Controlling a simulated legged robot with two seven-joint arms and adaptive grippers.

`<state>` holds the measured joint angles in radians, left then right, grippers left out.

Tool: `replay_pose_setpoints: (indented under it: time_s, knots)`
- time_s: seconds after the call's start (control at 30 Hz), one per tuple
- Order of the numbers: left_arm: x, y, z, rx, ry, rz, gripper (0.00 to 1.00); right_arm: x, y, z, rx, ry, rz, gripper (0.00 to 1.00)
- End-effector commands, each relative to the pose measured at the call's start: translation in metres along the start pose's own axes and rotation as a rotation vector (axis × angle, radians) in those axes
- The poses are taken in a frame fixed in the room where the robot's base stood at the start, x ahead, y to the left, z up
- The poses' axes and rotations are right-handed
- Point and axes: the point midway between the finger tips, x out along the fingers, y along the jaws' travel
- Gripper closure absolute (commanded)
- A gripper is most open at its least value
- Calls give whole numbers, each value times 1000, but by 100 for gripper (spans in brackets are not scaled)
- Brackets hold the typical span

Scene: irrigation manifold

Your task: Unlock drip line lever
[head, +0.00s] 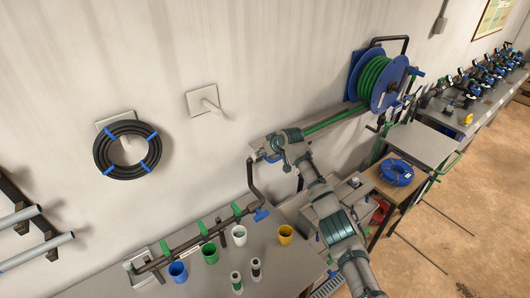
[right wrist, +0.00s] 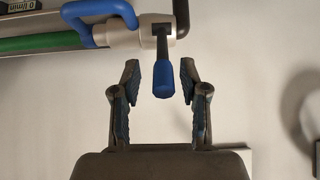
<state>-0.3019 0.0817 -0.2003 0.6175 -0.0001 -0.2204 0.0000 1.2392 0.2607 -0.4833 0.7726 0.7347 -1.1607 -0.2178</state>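A blue lever (right wrist: 163,80) hangs on a dark stem from a pale fitting (right wrist: 152,36) in the right wrist view. The right gripper (right wrist: 160,76) is open, with its fingertips on either side of the lever's lower end. Gaps show on both sides, so it seems apart from the lever. In the head view my right arm reaches from the bottom right to the wall pipe, and its gripper (head: 284,150) is beside a small blue lever (head: 272,158). The contact there is too small to tell. My left gripper is not in view.
A blue loop handle (right wrist: 98,22) and green tube (right wrist: 40,43) adjoin the fitting. Below, a manifold pipe (head: 190,242) with several green levers and another blue lever (head: 261,215) runs along the bench (head: 215,280). Cups stand there. A hose reel (head: 385,82) is to the right.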

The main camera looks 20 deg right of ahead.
Motion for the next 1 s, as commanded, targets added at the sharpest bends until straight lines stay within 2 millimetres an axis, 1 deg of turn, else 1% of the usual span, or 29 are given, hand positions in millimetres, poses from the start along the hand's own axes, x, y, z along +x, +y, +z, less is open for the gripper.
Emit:
replay_pose_setpoints:
  time_s: [0.17, 0.27, 0.33, 0.43, 0.6, 0.7, 0.83, 1.0]
  knots:
    - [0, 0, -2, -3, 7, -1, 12, -2, 0, 1, 0, -1, 0, 56]
    - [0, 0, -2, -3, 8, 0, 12, -8, 1, 1, -1, 0, 1, 56]
    - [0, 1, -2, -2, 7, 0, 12, -15, 1, 1, -1, -1, 0, 56]
    - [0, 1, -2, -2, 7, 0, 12, -31, 2, 2, -3, -1, 2, 56]
    - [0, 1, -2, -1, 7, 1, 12, -70, 3, 0, -1, 0, 0, 56]
    - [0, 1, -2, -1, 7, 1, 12, -90, 3, 0, 0, -1, 1, 56]
    - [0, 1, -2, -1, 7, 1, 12, -106, 4, -1, 0, -2, -1, 56]
    - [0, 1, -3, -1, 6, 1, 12, -114, 3, -1, 1, -4, -3, 56]
